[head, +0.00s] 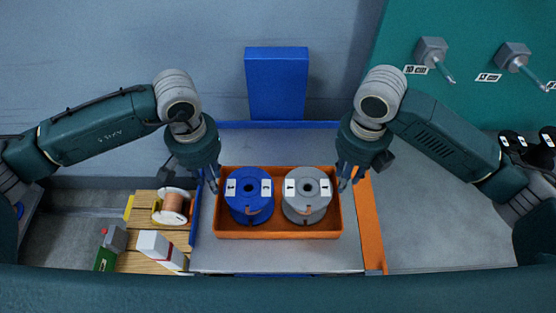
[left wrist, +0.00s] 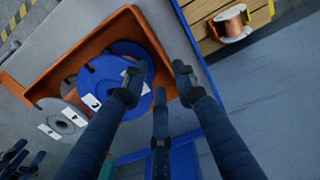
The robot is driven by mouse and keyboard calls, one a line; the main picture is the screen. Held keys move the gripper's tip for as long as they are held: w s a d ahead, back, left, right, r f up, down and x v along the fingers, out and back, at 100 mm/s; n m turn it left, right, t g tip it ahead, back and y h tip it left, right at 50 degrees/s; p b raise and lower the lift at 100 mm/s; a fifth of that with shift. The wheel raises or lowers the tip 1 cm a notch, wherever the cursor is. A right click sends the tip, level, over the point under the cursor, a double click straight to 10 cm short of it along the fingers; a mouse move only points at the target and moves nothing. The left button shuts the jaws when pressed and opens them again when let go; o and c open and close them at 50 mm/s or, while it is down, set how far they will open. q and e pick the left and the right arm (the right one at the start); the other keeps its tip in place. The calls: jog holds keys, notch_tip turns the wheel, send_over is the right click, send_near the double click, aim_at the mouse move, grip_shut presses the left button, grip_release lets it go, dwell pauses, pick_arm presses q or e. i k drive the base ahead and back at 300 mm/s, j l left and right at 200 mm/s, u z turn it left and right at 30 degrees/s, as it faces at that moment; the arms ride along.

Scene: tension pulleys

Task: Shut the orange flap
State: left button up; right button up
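An orange strip (head: 371,222), which looks like the orange flap, runs along the right edge of the grey work surface. Its exact angle is hard to tell. An orange tray (head: 280,235) holds a blue spool (head: 249,207) and a grey spool (head: 307,208). My left gripper (head: 211,181) is at the tray's left wall. In the left wrist view its fingers (left wrist: 158,92) are spread, on both sides of the orange wall, with nothing clearly pinched. My right gripper (head: 348,181) is at the tray's right wall, close to the strip's upper end. Its fingers look apart.
A blue panel (head: 277,85) stands at the back. A blue strip (head: 197,218) edges the left side. A wooden pallet (head: 140,225) at lower left carries a copper-wire spool (head: 174,206) and a white box (head: 160,248). The floor right of the orange strip is clear.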

aim_at(374, 255)
jog(key=k, duration=1.5)
